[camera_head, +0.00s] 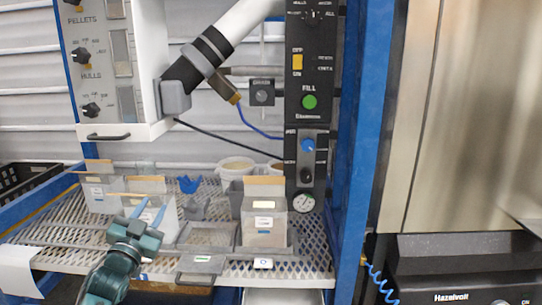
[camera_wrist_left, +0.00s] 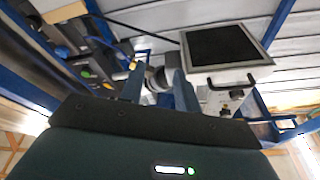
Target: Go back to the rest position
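My left gripper (camera_head: 150,210) is in front of the perforated shelf in the head view, its two blue-grey fingers pointing up and away. They stand apart with nothing visible between them. In the left wrist view the fingers (camera_wrist_left: 160,88) are also apart and empty, below the white hopper box (camera_wrist_left: 225,60) with its dark square top. The gripper overlaps a pale container (camera_head: 165,222) in the head view; I cannot tell whether they touch. My right gripper is in neither view.
The perforated shelf (camera_head: 60,225) carries a box with an open flap (camera_head: 264,225), a flat tray (camera_head: 207,236) and other containers. A dark panel with a green FILL button (camera_head: 309,102) hangs above. A blue post (camera_head: 358,150) and a black Hazelvolt unit (camera_head: 465,265) stand at right.

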